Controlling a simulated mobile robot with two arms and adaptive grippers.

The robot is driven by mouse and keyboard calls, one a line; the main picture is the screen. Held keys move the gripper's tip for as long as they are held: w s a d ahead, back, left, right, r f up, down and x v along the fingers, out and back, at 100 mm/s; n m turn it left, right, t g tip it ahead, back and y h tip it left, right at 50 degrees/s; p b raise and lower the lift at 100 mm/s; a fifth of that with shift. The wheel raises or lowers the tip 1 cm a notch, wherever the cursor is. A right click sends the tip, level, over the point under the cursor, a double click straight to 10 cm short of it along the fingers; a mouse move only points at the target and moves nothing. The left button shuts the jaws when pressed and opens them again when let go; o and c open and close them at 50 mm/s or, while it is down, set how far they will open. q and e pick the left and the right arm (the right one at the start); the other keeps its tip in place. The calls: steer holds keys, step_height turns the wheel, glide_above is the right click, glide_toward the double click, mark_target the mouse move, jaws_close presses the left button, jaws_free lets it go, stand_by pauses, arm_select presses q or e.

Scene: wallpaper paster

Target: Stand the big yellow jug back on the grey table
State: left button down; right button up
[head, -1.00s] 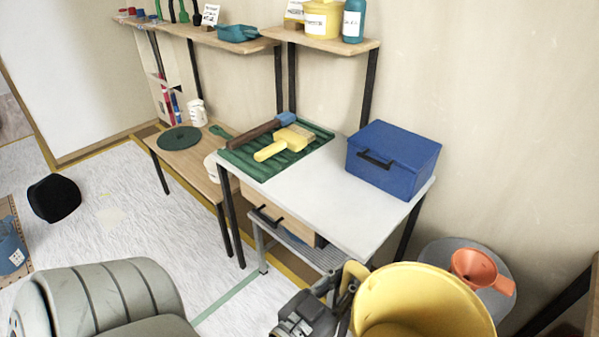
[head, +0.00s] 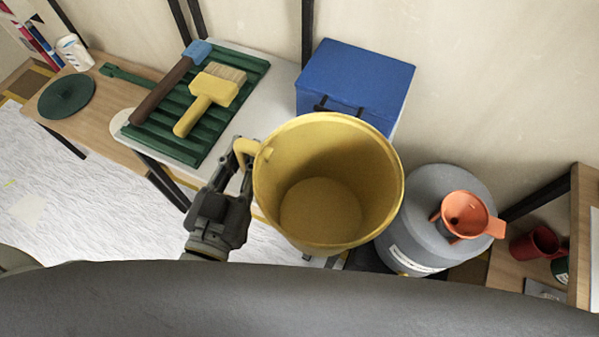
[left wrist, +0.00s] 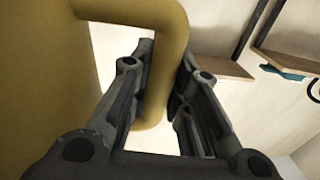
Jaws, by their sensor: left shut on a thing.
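The big yellow jug (head: 335,165) is in the middle of the head view, its open mouth towards the camera and its inside empty. My left gripper (head: 241,150) is shut on its handle at the jug's left side. The left wrist view shows the yellow handle (left wrist: 172,45) between the fingers and the jug's wall (left wrist: 45,80) at left. The jug covers the front right part of the grey table (head: 282,92). Its base is hidden, so I cannot tell whether it touches anything. My right gripper is not in view.
A blue toolbox (head: 355,75) stands on the table behind the jug. A green ribbed tray (head: 245,75) with a yellow brush (head: 208,95) lies at left. A grey drum (head: 420,220) with an orange funnel (head: 465,215) stands close to the jug's right.

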arm_select(q)
steer(key=shift+s+d+r, duration=0.15)
steer(key=shift+r, duration=0.2)
steer(key=w+a+f+b, duration=0.1)
steer(key=w+a+f, duration=0.1)
steer(key=w+f, duration=0.4)
steer(key=w+a+f+b, duration=0.1)
steer(key=w+a+f, duration=0.2)
steer(key=w+f, duration=0.4)
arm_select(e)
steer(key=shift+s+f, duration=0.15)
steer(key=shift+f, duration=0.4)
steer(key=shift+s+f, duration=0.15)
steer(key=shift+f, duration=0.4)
arm_select(q)
steer(key=shift+w, duration=0.1)
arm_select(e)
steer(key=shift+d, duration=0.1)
